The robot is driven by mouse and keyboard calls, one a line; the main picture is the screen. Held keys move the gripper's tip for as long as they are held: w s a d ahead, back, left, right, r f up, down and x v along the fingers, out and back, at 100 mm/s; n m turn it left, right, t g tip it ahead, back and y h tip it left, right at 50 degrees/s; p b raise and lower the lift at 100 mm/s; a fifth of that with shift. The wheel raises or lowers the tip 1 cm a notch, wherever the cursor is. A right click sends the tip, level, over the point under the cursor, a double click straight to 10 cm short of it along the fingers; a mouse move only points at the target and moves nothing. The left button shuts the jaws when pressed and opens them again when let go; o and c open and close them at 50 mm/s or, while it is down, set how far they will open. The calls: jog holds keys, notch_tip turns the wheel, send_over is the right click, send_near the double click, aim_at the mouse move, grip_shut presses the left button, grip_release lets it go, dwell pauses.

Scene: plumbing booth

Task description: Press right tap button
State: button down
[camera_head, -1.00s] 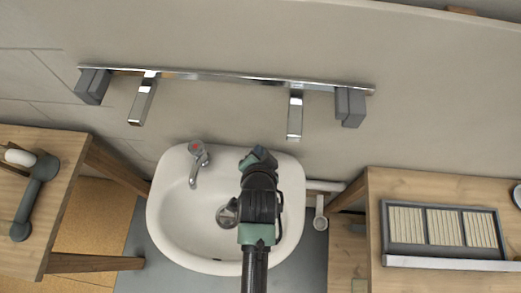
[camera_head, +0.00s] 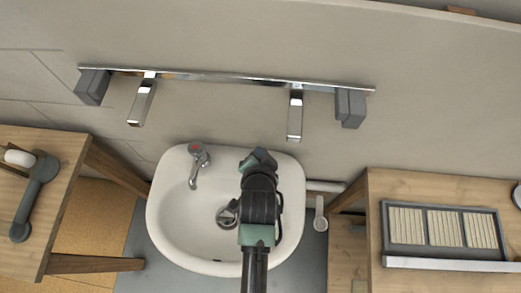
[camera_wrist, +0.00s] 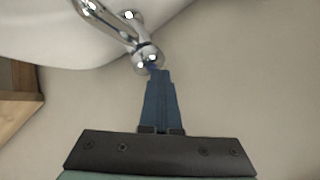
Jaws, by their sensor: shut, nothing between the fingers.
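The right tap (camera_wrist: 120,25) is chrome and shows at the top of the wrist view. Its round cap (camera_wrist: 148,57) lies right at the tips of my gripper (camera_wrist: 159,74), which is shut and empty. The fingertips overlap the cap's near edge; I cannot tell whether they touch or press it. The button face is mostly hidden. In the head view my gripper (camera_head: 259,160) is over the back right of the white sink (camera_head: 170,230), and my arm hides the right tap. The left tap (camera_head: 198,165), with a red-marked top, stands at the back left.
A chrome rail (camera_head: 225,77) with two brackets is on the wall behind the sink. A wooden table (camera_head: 60,160) is at the left. Another wooden table (camera_head: 400,182) at the right holds a grey tray (camera_head: 440,205). The sink's left half is clear.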

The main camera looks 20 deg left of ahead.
jog(key=shift+r+p, duration=0.85)
jog(key=shift+r, duration=0.05)
notch_tip(320, 180, up, 5)
jog(key=p, duration=0.5)
jog(key=shift+r, duration=0.1)
jog(key=shift+s, duration=0.1)
dwell(0.4)
